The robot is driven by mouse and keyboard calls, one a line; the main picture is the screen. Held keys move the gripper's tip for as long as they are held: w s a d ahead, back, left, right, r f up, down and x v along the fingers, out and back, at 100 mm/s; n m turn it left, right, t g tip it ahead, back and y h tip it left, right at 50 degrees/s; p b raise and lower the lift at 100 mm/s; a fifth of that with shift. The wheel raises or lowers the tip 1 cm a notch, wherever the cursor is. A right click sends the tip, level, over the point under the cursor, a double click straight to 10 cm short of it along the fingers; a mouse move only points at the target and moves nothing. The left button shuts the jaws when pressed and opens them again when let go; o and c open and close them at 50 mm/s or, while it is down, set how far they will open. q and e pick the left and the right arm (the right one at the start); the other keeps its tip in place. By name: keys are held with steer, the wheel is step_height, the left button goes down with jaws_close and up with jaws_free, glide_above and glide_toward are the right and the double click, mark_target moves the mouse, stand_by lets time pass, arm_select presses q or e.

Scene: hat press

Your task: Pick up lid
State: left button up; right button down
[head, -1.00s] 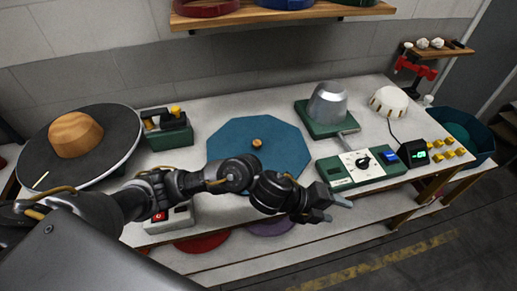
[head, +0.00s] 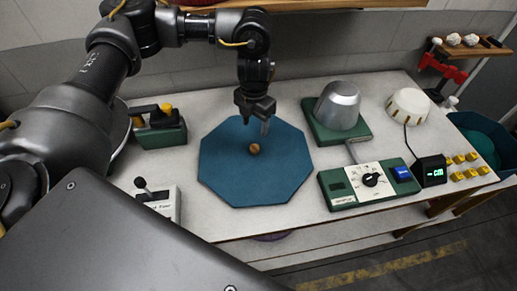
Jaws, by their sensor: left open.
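The lid is a flat blue octagon (head: 285,170) lying on the pale table, with a small round wooden knob (head: 254,149) at its middle. My left gripper (head: 256,122) points down over the far part of the lid, open and empty. Its fingertips appear just behind the knob in the picture and apart from it. Their exact height above the lid is hard to tell. My right gripper is not in view.
A silver dome on a green base (head: 338,105) stands right of the lid, with a dial panel (head: 371,181) in front. A green block tool (head: 160,133) stands at left, a lever box (head: 160,201) front left. A shelf edge hangs above.

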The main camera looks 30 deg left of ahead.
arm_select(q)
glide_above(255, 147)
step_height(255, 147, down, 5)
steer(key=shift+s+a+f+p, duration=0.15)
steer(key=shift+p, duration=0.2)
steer(key=shift+f, duration=0.1)
steer(key=shift+f+p, duration=0.3)
steer(key=shift+f, duration=0.2)
step_height(255, 147, down, 4)
steer(key=shift+r, duration=0.25)
steer(key=shift+f, duration=0.35)
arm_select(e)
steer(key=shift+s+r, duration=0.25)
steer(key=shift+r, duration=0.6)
